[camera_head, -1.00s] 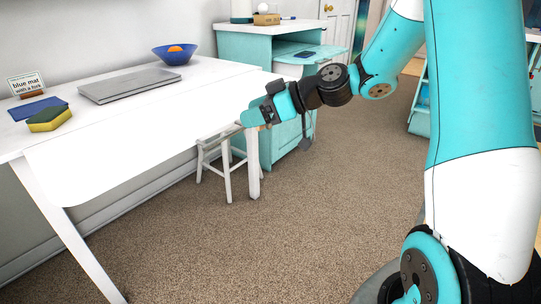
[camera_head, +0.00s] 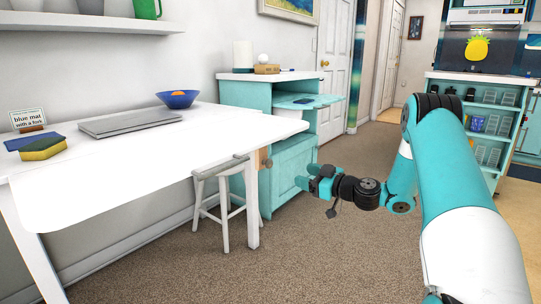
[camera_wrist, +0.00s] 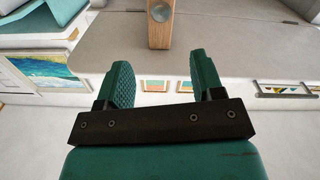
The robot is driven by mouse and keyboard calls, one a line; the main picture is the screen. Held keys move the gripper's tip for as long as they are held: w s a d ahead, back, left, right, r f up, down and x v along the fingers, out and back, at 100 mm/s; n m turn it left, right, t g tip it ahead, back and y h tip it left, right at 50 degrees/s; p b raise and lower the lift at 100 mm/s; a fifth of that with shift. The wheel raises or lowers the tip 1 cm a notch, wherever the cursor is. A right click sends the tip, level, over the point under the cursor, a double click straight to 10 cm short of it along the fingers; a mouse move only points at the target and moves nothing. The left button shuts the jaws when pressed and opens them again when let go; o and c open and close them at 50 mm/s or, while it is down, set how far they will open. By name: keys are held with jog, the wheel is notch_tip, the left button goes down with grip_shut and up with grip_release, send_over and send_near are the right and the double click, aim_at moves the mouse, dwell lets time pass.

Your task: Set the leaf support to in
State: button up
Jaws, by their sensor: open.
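The white table (camera_head: 120,160) has a leaf (camera_head: 150,185) with rounded corners along its front, which looks raised and level. In the wrist view a wooden piece with a grey round disc (camera_wrist: 160,28), likely the support's end, shows beyond the fingertips. My gripper (camera_head: 308,176) is open and empty, to the right of the support and apart from it. It also shows in the wrist view (camera_wrist: 162,75), with a clear gap between its fingers.
A laptop (camera_head: 130,123), a blue bowl (camera_head: 177,99) and a sponge (camera_head: 43,150) are on the table. A white stool (camera_head: 212,200) stands under the leaf. A turquoise cabinet (camera_head: 290,170) is behind my gripper. The carpet (camera_head: 300,255) in front is clear.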

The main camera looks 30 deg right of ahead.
aim_at(271, 165)
jog(key=b+x, duration=0.1)
jog(key=x, duration=1.1)
jog(key=shift+w+a+f, duration=0.1)
jog(key=shift+w+a, duration=0.35)
jog(key=shift+w, duration=0.45)
grip_shut()
